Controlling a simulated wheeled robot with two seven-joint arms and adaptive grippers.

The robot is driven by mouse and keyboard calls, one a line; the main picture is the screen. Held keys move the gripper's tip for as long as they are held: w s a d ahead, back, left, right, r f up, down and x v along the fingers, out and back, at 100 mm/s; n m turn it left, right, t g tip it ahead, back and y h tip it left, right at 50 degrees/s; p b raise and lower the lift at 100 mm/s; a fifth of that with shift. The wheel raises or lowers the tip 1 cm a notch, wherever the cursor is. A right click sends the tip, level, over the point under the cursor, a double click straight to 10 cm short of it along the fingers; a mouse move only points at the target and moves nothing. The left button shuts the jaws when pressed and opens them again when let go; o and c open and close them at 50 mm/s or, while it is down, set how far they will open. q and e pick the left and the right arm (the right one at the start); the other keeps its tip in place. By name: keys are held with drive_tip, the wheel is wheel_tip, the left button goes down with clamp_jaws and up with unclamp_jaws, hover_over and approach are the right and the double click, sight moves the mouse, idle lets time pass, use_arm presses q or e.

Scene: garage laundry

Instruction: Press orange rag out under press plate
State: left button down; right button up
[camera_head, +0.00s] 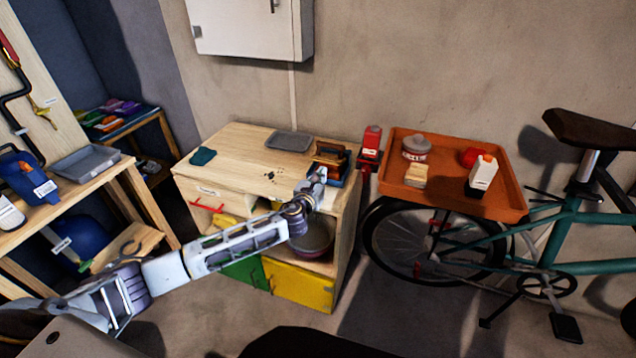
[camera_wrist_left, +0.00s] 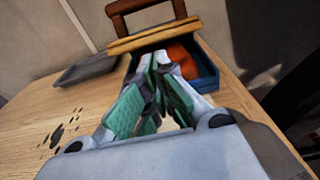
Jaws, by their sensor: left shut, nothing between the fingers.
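The orange rag (camera_wrist_left: 184,54) lies in a blue tray (camera_wrist_left: 208,84) at the far right of the wooden bench top, partly hidden by my gripper and the press plate. The press plate (camera_wrist_left: 152,38) is a light wooden board with a brown handle (camera_wrist_left: 113,18); in the wrist view it sits over the back of the tray. In the head view the press plate (camera_head: 329,150) shows at the bench's right end. My left gripper (camera_wrist_left: 160,62) is shut and empty, its fingertips in front of the plate and rag; I cannot tell if they touch. My right gripper is out of view.
A grey tray (camera_head: 289,141) and a teal cloth (camera_head: 203,156) lie on the bench (camera_head: 240,150), with dark specks between. An orange tray (camera_head: 452,195) with several items sits above the bicycle (camera_head: 560,235) at right. The bench's front middle is clear.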

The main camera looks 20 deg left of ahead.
use_arm(q)
drive_tip(key=shift+w+f, duration=0.1)
drive_tip(key=shift+w, duration=0.8)
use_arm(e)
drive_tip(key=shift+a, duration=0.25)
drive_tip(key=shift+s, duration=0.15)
use_arm(q)
drive_tip(key=shift+p, duration=0.3)
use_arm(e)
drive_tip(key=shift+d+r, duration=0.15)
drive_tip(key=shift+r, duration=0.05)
use_arm(q)
drive_tip(key=shift+r, duration=0.25)
drive_tip(key=shift+p, duration=0.45)
drive_tip(key=shift+g, duration=0.3)
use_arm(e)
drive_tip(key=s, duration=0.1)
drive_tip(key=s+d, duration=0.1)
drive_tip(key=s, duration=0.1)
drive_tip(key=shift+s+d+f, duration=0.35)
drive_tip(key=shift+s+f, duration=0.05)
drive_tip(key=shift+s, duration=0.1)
